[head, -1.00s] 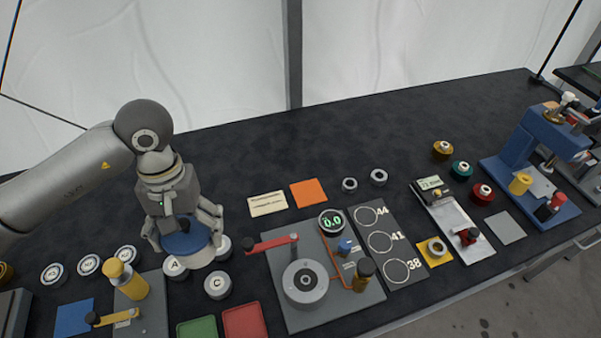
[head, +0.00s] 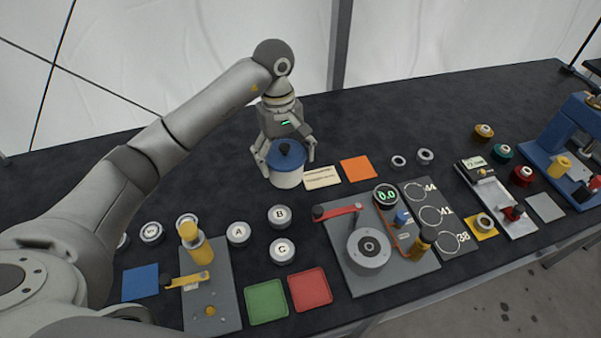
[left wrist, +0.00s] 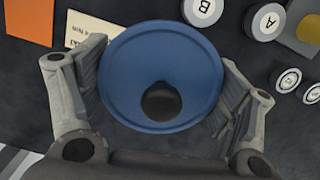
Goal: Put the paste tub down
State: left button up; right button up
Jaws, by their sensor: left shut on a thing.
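The paste tub (head: 287,179) is a white round tub with a blue lid and a dark knob. My left gripper (head: 285,160) is shut on it, with one finger at each side. The tub stands upright at the back of the table, left of the cream card; I cannot tell whether its base touches the table. In the left wrist view the blue lid (left wrist: 160,65) fills the middle between the two fingers and hides the tub's body. My right gripper is not in view.
A cream card (head: 322,178) and an orange square (head: 358,168) lie right of the tub. Tins A (head: 238,234), B (head: 279,216) and C (head: 282,251) stand in front. A grey plate with a red-handled device (head: 340,212) is at front right. The dark table behind is clear.

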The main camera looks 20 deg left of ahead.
pick_arm(q)
notch_tip(320, 180, down, 3)
jog(key=shift+r+p, duration=0.2)
jog(key=shift+p, duration=0.15)
jog(key=shift+f, duration=0.6)
notch_tip(320, 180, down, 3)
jog(key=shift+f+p, duration=0.1)
jog(key=shift+p, duration=0.55)
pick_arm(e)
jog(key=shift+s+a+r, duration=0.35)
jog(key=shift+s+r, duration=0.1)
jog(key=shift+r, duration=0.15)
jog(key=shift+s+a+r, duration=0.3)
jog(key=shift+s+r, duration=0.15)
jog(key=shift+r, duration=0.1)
pick_arm(q)
jog(key=shift+f, duration=0.1)
jog(key=shift+f+b, duration=0.1)
jog(key=shift+b, duration=0.2)
jog(key=o, duration=1.1)
jog(key=shift+c, duration=0.2)
jog(key=shift+o, duration=0.2)
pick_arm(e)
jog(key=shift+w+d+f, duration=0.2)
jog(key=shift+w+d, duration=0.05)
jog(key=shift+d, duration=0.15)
